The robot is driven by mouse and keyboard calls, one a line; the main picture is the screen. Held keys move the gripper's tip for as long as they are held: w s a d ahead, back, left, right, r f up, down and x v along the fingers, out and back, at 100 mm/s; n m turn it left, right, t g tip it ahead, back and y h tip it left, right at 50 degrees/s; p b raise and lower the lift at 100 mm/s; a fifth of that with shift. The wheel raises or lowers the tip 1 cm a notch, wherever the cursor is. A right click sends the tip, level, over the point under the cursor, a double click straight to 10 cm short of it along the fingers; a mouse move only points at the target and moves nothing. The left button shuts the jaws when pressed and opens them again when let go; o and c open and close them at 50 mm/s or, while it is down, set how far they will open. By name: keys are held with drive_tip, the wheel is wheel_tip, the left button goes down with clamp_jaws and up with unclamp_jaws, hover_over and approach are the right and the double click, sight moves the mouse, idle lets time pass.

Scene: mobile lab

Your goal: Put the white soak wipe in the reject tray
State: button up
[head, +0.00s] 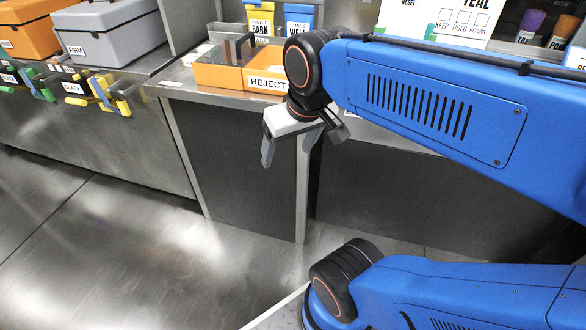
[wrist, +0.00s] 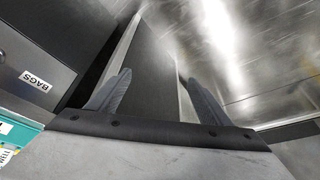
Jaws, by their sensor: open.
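The orange reject tray (head: 219,77) sits on the steel counter in the head view, with a white REJECT label on its front. My arm hides its right part, and I cannot make out all of its inside. My gripper (head: 303,142) hangs in front of the counter, below and to the right of the tray, fingers pointing down. In the wrist view my gripper (wrist: 157,95) has its fingers wide apart with nothing between them. I cannot pick out the white soak wipe in either view.
Yellow (head: 260,18) and blue (head: 299,17) sample boxes stand behind the tray. A grey FIRM case (head: 110,35) and an orange case (head: 25,32) stand on the left bench, above coloured clamps (head: 100,92). A BAGS label (wrist: 35,80) shows in the wrist view. The floor (head: 110,250) is clear.

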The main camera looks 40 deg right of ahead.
drive_tip(key=shift+n+t, duration=0.3)
drive_tip(key=shift+n, duration=0.2)
drive_tip(key=s+f, duration=0.2)
drive_tip(key=f, duration=0.1)
drive_tip(key=shift+s+a+f, duration=0.3)
drive_tip(key=shift+s+a, duration=0.05)
drive_tip(key=shift+s, duration=0.05)
idle(0.4)
